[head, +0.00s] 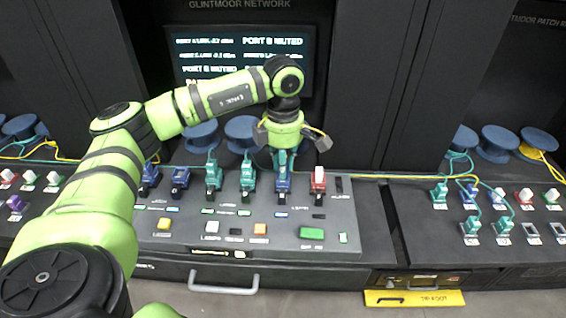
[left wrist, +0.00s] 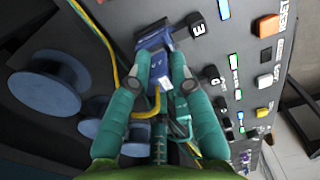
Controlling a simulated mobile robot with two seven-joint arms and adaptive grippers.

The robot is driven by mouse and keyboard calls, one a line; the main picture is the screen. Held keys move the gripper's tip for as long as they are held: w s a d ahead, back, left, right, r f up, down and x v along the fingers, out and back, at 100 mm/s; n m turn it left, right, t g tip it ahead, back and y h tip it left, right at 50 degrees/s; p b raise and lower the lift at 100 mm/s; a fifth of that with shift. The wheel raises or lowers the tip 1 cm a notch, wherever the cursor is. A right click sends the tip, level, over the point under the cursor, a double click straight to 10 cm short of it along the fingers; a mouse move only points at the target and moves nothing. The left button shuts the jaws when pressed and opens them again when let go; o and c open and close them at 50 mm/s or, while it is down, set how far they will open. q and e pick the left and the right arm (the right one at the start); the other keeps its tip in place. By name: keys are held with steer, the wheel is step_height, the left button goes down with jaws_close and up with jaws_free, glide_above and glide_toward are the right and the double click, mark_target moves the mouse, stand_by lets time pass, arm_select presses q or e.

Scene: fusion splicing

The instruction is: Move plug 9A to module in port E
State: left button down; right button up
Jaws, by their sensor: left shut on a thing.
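My left gripper (head: 284,156) is over the console's back row of ports, pointing down. It is shut on a blue plug (left wrist: 152,68), gripped between both fingertips in the left wrist view, with a yellow cable running from it. A blue module (left wrist: 152,38) lies right at the plug's far end, beside a black cap marked E (left wrist: 197,27). Plug and module line up and look in contact; I cannot tell how deep the plug sits. In the head view the blue body (head: 283,183) shows below the fingers. The plug's own label is not readable. My right gripper is not in view.
A red module (head: 318,180) stands close right of the gripper; teal modules (head: 247,178) stand to its left. Blue spools (head: 240,130) and loose cables lie behind. A screen (head: 240,60) stands at the back. A second panel with several plugs (head: 495,215) is at right.

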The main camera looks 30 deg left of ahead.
arm_select(q)
steer(key=shift+f+b, duration=0.55)
stand_by(0.4)
steer(key=c, duration=1)
jaws_free()
steer(key=shift+c, duration=0.2)
step_height(320, 180, up, 12)
